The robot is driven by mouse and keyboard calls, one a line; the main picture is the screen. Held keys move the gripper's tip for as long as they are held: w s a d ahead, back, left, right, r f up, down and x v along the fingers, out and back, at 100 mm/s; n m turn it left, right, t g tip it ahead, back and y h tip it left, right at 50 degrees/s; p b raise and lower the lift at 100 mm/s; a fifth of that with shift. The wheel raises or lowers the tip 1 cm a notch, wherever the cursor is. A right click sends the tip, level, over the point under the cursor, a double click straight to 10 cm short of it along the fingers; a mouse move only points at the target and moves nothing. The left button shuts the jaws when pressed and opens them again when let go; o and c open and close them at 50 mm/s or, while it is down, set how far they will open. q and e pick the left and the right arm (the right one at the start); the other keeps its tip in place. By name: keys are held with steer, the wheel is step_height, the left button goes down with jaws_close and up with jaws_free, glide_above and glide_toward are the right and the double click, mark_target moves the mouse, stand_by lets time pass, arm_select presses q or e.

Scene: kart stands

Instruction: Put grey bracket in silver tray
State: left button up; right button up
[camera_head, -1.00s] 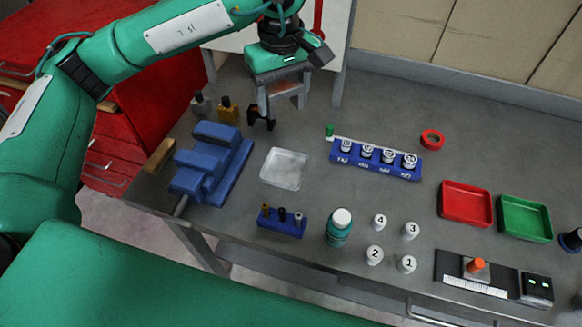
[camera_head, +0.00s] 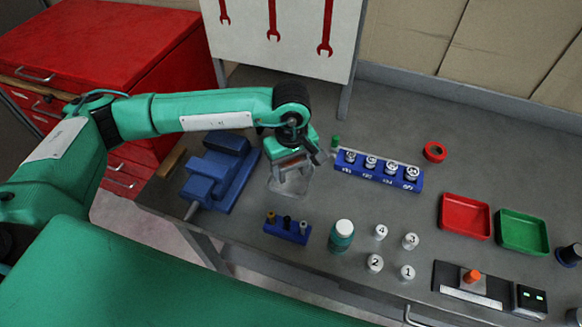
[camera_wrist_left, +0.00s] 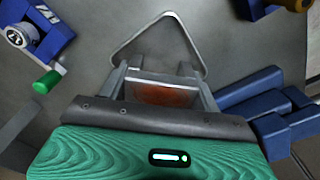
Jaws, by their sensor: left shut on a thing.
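The silver tray (camera_head: 287,186) lies on the grey bench, right of the blue stepped block. My left gripper (camera_head: 291,167) is over it and hides much of it in the head view. In the left wrist view, the tray's pale rim (camera_wrist_left: 150,20) makes a corner beyond the fingertips. The left gripper (camera_wrist_left: 162,82) is shut on a grey piece with a rusty-brown face, which I take as the grey bracket (camera_wrist_left: 165,95). It sits between the fingers and is mostly hidden in the head view. I cannot tell whether it touches the tray. My right gripper is not in view.
Near the tray are a blue stepped block (camera_head: 215,170), a small blue holder (camera_head: 287,230) and a blue rack of white-capped vials (camera_head: 378,170). A teal bottle (camera_head: 341,238) and several numbered white caps stand right. Red (camera_head: 465,217) and green (camera_head: 522,232) trays lie farther right.

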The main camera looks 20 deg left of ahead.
arm_select(q)
steer(key=shift+f, duration=0.9)
steer(key=shift+f, duration=0.2)
steer(key=o, duration=1)
steer(key=shift+r, duration=0.15)
